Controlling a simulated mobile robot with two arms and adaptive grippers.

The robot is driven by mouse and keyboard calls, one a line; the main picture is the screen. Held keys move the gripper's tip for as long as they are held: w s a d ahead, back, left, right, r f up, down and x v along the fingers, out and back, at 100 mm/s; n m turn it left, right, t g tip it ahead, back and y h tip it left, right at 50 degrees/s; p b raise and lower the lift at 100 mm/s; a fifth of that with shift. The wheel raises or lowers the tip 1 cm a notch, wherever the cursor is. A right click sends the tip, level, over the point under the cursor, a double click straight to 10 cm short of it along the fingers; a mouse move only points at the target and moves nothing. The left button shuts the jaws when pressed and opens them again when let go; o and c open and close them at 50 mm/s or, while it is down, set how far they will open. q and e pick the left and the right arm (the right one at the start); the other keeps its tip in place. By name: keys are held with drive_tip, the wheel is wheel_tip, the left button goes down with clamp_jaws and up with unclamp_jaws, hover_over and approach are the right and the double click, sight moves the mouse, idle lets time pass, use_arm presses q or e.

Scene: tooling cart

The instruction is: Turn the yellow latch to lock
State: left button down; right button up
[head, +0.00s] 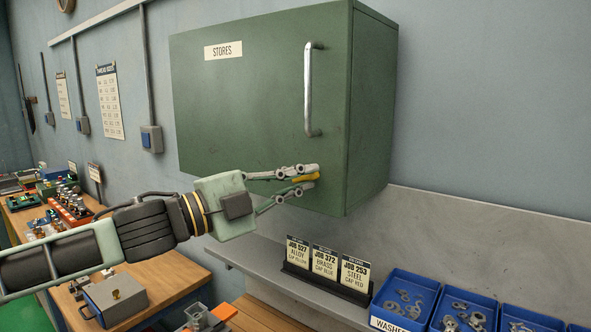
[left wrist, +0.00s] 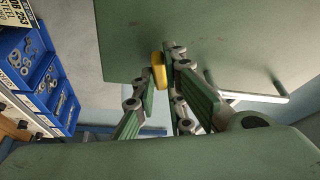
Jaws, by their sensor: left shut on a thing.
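The green wall cabinet (head: 255,110) has a STORES label and a vertical metal handle (head: 312,90); its door looks closed. The yellow latch (head: 306,178) is at the lower part of the door front, left of the cabinet's right edge. My left gripper (head: 305,180) is at the latch with its fingers around it. In the left wrist view, the yellow latch (left wrist: 158,70) sits between the fingertips of my left gripper (left wrist: 156,78), which is shut on it. The fingers hide part of the latch. My right gripper is in neither view.
Below the cabinet, job cards (head: 325,262) stand on a grey ledge. Blue bins (head: 405,295) with washers and metal parts are at the lower right. A wooden bench (head: 165,275) with boxes is at the lower left.

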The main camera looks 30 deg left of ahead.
use_arm(q)
drive_tip(key=shift+r+m+g+p, duration=0.1)
drive_tip(key=shift+m+g+p, duration=0.35)
drive_tip(key=shift+m, duration=0.45)
drive_tip(key=shift+m+g+p, duration=0.3)
drive_tip(key=shift+m+g, duration=0.05)
drive_tip(key=shift+m, duration=0.55)
drive_tip(key=c, duration=1.8)
unclamp_jaws()
drive_tip(key=shift+s, duration=0.1)
